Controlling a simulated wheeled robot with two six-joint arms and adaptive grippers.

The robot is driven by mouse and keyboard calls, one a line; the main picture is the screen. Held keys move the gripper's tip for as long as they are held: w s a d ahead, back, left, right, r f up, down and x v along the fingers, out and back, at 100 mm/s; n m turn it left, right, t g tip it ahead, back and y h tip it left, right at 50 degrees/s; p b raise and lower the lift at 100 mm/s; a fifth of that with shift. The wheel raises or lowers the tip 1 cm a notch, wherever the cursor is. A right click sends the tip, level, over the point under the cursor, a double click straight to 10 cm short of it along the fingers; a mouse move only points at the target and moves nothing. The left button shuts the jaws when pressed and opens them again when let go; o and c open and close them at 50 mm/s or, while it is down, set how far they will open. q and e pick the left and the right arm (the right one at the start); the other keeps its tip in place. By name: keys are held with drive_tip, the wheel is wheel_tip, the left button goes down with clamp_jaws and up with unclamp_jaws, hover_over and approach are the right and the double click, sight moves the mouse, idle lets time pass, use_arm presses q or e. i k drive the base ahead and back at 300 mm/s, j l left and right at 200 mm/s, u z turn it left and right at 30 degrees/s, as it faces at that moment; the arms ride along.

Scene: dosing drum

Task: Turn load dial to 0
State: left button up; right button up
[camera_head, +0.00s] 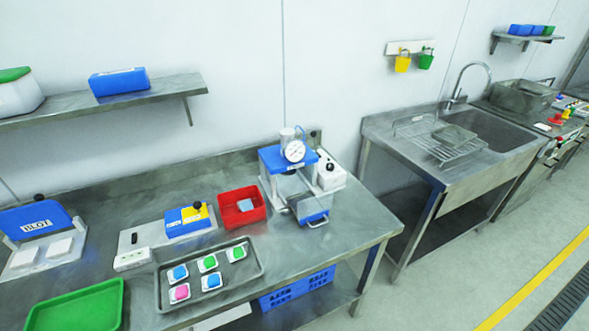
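A blue-and-white bench press (288,160) stands near the right end of the steel table. A round white gauge (294,151) with dark markings faces out from its top. Beside the press, on its right, is a white box (331,176) with a small black knob on it. A blue-and-yellow unit (187,220) with a black ball knob sits on a light plate left of the red bin. No label reading "load" can be made out, and any dial setting is too small to read. Neither of my grippers shows in the head view.
The steel table (355,225) has bare room right of the press. A red bin (241,207), a grey tray (256,270) of several coloured pieces, a green tray (80,308) and a blue machine (36,222) stand along it. A sink (490,128) is at right.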

sight(329, 167)
drive_tip(key=l+u, duration=0.15)
drive_tip(key=u, duration=0.2)
drive_tip(key=i+l+u, duration=0.1)
drive_tip(key=u, duration=0.3)
drive_tip(key=l+u, duration=0.25)
drive_tip(key=l, duration=1.05)
drive_tip(key=l+u, duration=0.2)
drive_tip(key=l, duration=1.05)
